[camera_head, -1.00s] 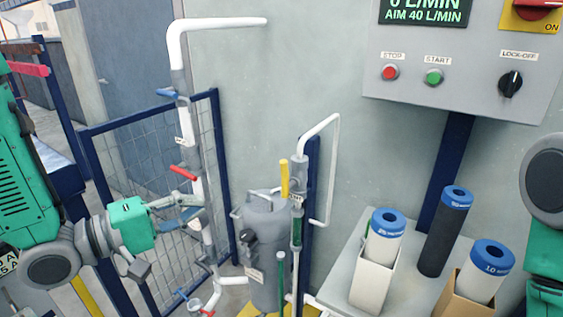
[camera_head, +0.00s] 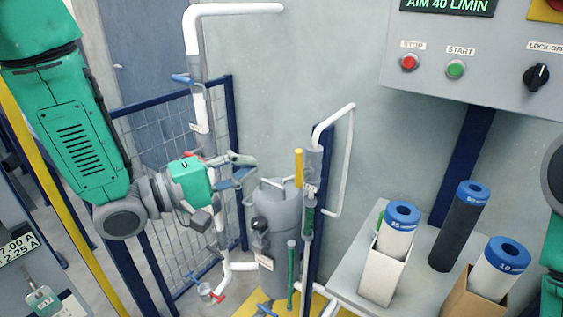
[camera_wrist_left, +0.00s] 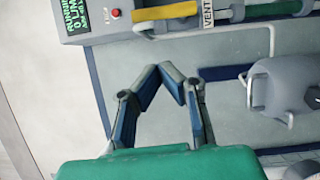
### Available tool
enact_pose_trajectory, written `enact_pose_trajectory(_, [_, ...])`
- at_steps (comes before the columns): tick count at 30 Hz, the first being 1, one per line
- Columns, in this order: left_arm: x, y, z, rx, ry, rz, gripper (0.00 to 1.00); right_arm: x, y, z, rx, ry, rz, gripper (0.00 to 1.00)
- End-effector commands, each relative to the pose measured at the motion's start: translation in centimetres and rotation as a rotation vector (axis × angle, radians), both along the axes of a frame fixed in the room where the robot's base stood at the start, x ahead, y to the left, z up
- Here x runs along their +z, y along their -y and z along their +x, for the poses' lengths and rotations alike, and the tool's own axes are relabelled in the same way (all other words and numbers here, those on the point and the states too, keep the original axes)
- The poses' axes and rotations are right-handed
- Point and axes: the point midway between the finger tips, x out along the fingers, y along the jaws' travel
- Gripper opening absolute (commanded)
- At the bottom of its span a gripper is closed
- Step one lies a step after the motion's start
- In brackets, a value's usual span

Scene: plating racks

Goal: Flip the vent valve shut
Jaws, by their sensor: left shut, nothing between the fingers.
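A yellow lever (camera_head: 299,167) stands upright along the pipe on the blue post, above a small tag (camera_head: 310,188) too small to read. In the left wrist view a VENT label (camera_wrist_left: 208,42) hangs at the pipe, with a yellow piece (camera_wrist_left: 208,12) at its upper end. My left gripper (camera_head: 248,166) is left of the yellow lever, apart from it, above and left of the grey tank. Its fingertips (camera_wrist_left: 165,72) meet in the left wrist view, shut and empty. My right gripper is out of view.
A grey tank (camera_head: 279,218) stands below. A white pipe (camera_head: 193,42) with a blue lever (camera_head: 182,79) rises behind my left arm. A table (camera_head: 350,284) with several blue-capped cylinders is at right, below the control panel (camera_head: 480,60). Mesh fence (camera_head: 150,135) is behind.

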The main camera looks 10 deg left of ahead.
Motion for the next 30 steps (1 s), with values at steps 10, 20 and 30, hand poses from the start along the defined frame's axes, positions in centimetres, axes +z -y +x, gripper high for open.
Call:
enact_pose_trajectory(10, [0.3, 5.1, 1.7, -0.002, -0.001, 0.002, 0.00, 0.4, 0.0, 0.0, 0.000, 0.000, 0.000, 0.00])
enact_pose_trajectory(20, [0.3, 6.0, 1.7, 0.001, -0.002, -0.001, 0.00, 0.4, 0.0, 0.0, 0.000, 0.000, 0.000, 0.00])
enact_pose_trajectory(30, [0.5, 6.0, 2.0, 0.001, 0.006, 0.015, 0.00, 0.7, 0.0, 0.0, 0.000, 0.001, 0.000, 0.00])
